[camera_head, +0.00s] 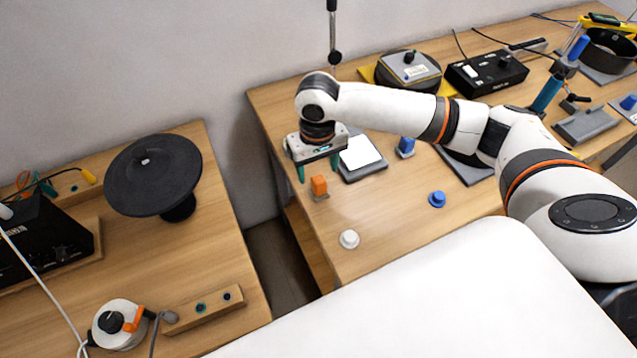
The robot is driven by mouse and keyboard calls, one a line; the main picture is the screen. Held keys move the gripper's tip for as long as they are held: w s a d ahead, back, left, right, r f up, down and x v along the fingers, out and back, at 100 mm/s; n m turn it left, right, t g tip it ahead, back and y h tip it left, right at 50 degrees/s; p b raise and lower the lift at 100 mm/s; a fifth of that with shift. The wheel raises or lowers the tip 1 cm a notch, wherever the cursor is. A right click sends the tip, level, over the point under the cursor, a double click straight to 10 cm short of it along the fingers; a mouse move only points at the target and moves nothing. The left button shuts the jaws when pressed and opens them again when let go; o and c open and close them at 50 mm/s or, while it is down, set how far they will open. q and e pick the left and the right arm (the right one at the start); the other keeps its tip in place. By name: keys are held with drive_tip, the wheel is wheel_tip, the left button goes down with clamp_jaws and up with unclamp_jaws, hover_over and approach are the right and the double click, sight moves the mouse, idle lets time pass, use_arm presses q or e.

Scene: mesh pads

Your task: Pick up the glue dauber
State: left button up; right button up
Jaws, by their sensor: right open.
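My right gripper (318,168) hangs over the left part of the right table, its two teal fingers apart and pointing down. A small orange block (319,185) on a grey foot shows just below and between the fingertips. I see no gap or contact clearly there. No thing is plainly recognisable as the glue dauber; the orange block, a blue knob-shaped piece (437,199) and a white knob-shaped piece (349,239) are small things standing on this table. My left gripper is not in view.
A black control box (487,74) stands farther back. The left table holds a black disc (152,175). A gap separates the tables. Bare wood surrounds the white piece.

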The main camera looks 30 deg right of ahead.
sight(318, 178)
drive_tip(key=shift+w+f, duration=0.1)
drive_tip(key=shift+f, duration=0.55)
drive_tip(key=shift+w+f, duration=0.15)
drive_tip(key=shift+f, duration=0.1)
drive_tip(key=shift+f+p, duration=0.35)
drive_tip(key=shift+f, duration=0.55)
drive_tip(key=shift+s+d+f, duration=0.1)
drive_tip(key=shift+s+f, duration=0.05)
drive_tip(key=shift+f, duration=0.5)
drive_tip(key=shift+s+f, duration=0.1)
drive_tip(key=shift+f, duration=0.95)
drive_tip(key=c, duration=1.1)
wheel_tip(318, 178, up, 10)
drive_tip(key=shift+r, duration=0.1)
drive_tip(key=o, duration=0.5)
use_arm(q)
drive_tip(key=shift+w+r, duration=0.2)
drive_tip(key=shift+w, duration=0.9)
use_arm(e)
drive_tip(key=c, duration=0.4)
